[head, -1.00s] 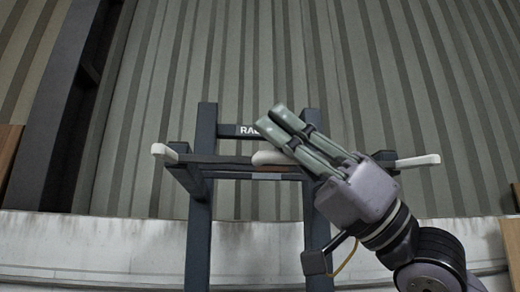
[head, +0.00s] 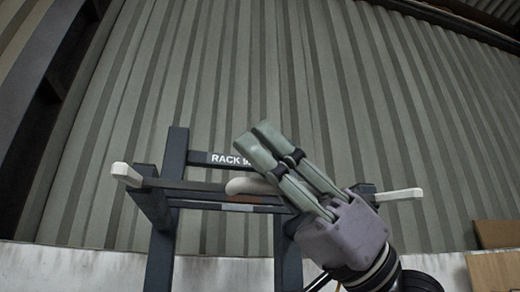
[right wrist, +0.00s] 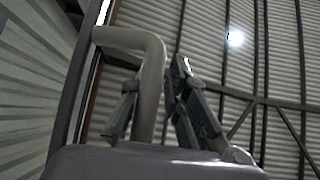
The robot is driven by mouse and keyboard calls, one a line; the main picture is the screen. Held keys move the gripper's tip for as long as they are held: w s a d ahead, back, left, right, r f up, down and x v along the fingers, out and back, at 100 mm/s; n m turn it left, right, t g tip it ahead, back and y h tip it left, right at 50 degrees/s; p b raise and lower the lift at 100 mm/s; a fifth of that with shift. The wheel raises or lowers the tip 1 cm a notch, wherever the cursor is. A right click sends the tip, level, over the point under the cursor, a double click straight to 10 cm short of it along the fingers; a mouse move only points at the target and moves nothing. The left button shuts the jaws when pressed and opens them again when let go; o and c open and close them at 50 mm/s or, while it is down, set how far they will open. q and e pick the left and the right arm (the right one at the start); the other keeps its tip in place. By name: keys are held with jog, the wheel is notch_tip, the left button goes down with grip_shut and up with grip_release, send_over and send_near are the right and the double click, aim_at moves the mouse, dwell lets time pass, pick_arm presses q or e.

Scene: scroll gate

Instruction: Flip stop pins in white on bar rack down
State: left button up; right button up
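The dark bar rack (head: 176,170) stands ahead in the head view, labelled "RACK". White pins show at the left end (head: 127,174) and right end (head: 400,195) of its crosspiece. A pale bent piece (head: 248,186) sticks out near the middle, partly hidden behind my right gripper (head: 258,142). In the right wrist view, a pale bent bar (right wrist: 150,85) rises between the two fingers of the right gripper (right wrist: 157,85). The fingers stand apart, with a gap visible on the right of the bar; contact is unclear. My left gripper is not in view.
A corrugated wall (head: 300,70) fills the background, with a pale low wall (head: 222,272) below it. Brown boxes or panels (head: 495,270) stand at the lower right. The space left of the rack looks clear.

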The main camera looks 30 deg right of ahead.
jog(key=o, duration=0.4)
jog(key=shift+w+a+f+m, duration=0.2)
jog(key=shift+a+f+m, duration=0.1)
jog(key=shift+f, duration=0.2)
jog(key=shift+w+d, duration=0.35)
jog(key=shift+d, duration=0.1)
jog(key=shift+s+d+f, duration=0.1)
jog(key=shift+f, duration=0.05)
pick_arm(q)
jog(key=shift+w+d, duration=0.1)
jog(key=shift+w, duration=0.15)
pick_arm(e)
jog(key=shift+w+v, duration=0.2)
jog(key=shift+v, duration=2.7)
jog(key=shift+w+v, duration=0.15)
jog(key=shift+v, duration=2.7)
jog(key=shift+d+f, duration=0.1)
